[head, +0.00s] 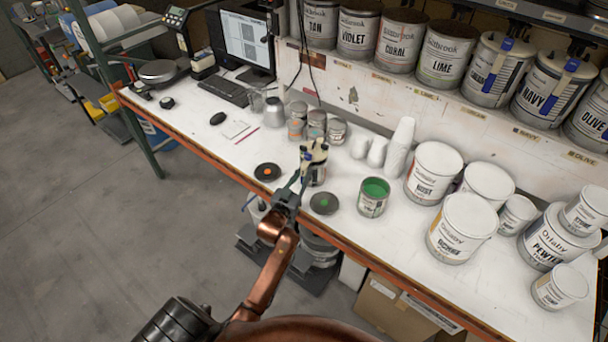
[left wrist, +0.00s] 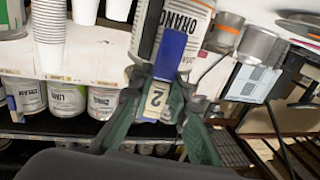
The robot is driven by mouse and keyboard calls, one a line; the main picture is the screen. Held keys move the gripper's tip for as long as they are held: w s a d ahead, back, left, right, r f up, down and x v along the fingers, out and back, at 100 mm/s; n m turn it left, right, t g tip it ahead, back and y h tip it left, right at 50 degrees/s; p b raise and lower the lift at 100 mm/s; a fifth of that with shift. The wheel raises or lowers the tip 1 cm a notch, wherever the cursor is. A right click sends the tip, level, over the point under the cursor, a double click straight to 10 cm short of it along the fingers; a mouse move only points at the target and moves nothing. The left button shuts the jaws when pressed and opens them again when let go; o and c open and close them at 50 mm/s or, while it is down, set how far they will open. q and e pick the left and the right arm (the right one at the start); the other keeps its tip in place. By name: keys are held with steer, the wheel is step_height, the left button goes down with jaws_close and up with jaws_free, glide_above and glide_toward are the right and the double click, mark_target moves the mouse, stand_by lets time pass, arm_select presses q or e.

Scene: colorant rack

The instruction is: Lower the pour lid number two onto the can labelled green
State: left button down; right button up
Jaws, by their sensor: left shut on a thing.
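The green can (head: 373,197) stands open on the bench near its front edge, with green paint inside. My left gripper (head: 304,168) is left of it in the head view. It is shut on pour lid number two (head: 315,152), a pale lid. In the left wrist view, the lid's blue handle (left wrist: 170,55) and a tag reading 2 (left wrist: 157,100) lie between my left gripper's green fingers (left wrist: 163,88). A can labelled orange (left wrist: 203,22) is right behind the handle; I cannot tell whether the lid touches it. My right gripper is not in view.
Black discs with an orange dot (head: 267,172) and a green dot (head: 324,204) lie near the bench's front edge. White cup stacks (head: 400,147) stand behind the green can, white buckets (head: 464,228) to its right. Small tins (head: 297,120) stand behind my left gripper.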

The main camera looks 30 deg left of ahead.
mark_target(303, 169)
arm_select(q)
step_height(303, 169, up, 3)
steer(key=shift+f+p, duration=0.1)
steer(key=shift+p, duration=1.05)
steer(key=shift+d+r+p, duration=0.1)
steer(key=shift+r+p, duration=0.25)
steer(key=shift+p, duration=0.15)
steer(key=shift+r+p, duration=1.85)
steer(key=shift+r, duration=1.3)
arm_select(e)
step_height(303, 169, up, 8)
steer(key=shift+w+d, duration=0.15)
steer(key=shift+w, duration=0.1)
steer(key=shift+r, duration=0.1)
